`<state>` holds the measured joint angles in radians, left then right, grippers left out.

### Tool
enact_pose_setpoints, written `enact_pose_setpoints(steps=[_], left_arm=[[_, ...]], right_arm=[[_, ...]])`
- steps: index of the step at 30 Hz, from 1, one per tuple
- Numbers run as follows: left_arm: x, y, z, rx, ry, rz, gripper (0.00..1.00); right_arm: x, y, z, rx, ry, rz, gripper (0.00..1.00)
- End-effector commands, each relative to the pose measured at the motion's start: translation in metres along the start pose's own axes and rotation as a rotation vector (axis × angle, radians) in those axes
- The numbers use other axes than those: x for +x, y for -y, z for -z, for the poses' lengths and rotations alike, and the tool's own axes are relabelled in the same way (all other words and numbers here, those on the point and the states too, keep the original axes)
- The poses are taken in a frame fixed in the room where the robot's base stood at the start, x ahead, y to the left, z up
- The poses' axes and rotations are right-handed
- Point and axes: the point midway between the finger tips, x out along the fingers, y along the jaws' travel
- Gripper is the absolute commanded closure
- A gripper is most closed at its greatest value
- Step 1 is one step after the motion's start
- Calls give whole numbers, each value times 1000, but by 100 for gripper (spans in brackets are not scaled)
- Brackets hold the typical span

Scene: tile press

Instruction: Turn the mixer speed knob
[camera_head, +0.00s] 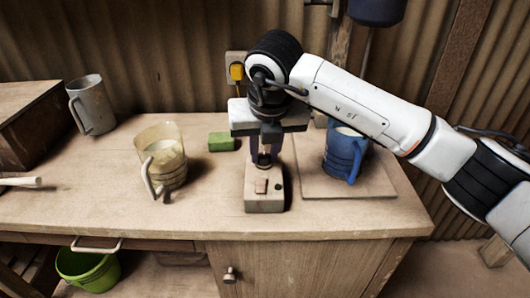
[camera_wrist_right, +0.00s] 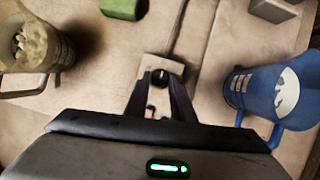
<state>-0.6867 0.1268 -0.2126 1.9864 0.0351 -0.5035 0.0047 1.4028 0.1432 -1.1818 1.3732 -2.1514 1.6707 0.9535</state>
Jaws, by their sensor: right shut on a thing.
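The mixer speed knob shows in the right wrist view as a small dark round knob (camera_wrist_right: 160,78) on top of a pale control box (camera_wrist_right: 150,66). In the head view the same box (camera_head: 264,205) stands on the wooden bench, with the knob mostly hidden by my gripper. My right gripper (camera_head: 265,160) points straight down over the box's far part. In the right wrist view its two dark fingers (camera_wrist_right: 161,84) sit on either side of the knob, shut on it. My left gripper is not in view.
A clear jug (camera_head: 162,155) with pale contents and a green block (camera_head: 221,142) stand left of the box. A blue jug (camera_head: 344,153) stands on a board (camera_head: 372,187) to the right. A grey jug (camera_head: 92,104) is at the far left. The front middle bench (camera_head: 200,215) is clear.

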Motion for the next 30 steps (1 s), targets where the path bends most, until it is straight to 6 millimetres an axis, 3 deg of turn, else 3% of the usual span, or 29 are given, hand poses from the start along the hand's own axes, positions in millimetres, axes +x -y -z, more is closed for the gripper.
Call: enact_pose_setpoints(steps=[11,12,15,25,30], left_arm=[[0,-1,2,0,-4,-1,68],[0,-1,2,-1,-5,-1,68],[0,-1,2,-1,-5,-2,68],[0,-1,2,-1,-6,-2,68],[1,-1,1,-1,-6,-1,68]], right_arm=[[-1,0,-1,3,2,1,100],[-1,0,-1,3,2,1,74],[-1,0,-1,3,2,1,59],[-4,0,-1,3,2,1,59],[-27,0,-2,2,5,0,59]])
